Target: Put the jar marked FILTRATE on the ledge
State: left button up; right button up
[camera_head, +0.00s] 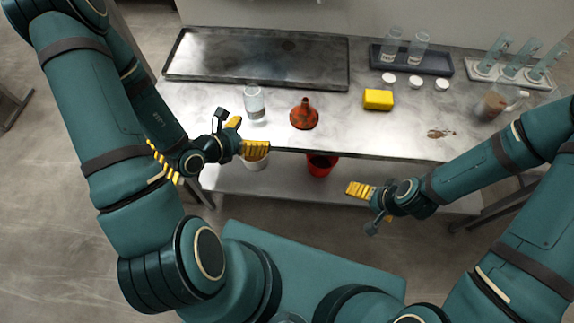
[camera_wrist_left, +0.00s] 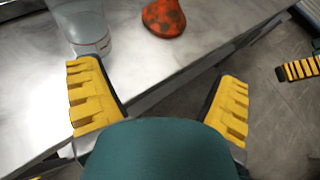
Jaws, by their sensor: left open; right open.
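A clear jar (camera_head: 254,105) stands upright on the metal worktop, right by the left gripper. It also shows at the upper left of the left wrist view (camera_wrist_left: 90,32), with a thin reddish line near its base. Two more clear jars, one on the left (camera_head: 391,44) and one on the right (camera_head: 417,48), stand in a dark tray at the back. I cannot read any FILTRATE marking, and I cannot tell which surface is the ledge. My left gripper (camera_head: 246,137) is open and empty at the worktop's front edge, just in front of the near jar. My right gripper (camera_head: 363,206) is open and empty in front of the bench.
A spotted red funnel (camera_head: 304,115) stands right of the near jar. A yellow sponge (camera_head: 378,99), white lids (camera_head: 388,78), a rack of cylinders (camera_head: 510,72) and a brown stain (camera_head: 440,133) lie further right. A wide dark tray (camera_head: 258,58) fills the back left. Red (camera_head: 321,164) and white buckets sit below.

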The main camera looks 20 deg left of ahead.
pick_arm(q)
jog(key=s+d+f+m+g+h, duration=0.3)
jog(key=s+d+m+g+h, duration=0.1)
jog(key=s+d+m+g, duration=0.6)
jog(key=s+d+f+m+g+y, duration=0.1)
jog(key=s+f+m+g+y, duration=0.25)
jog(key=m, duration=0.35)
jog(key=w+d+f+m+t+y, duration=0.1)
jog(key=w+m+t, duration=0.1)
jog(key=w+m, duration=0.2)
jog(key=w+d+f+m+t+y, duration=0.1)
jog(key=w+m+t+y, duration=0.1)
jog(key=w+m, duration=0.3)
jog(key=m, duration=0.3)
jog(key=shift+d+f, duration=0.25)
jog(key=shift+f, duration=0.1)
jog(key=f+b, duration=0.3)
jog(key=shift+s, duration=0.3)
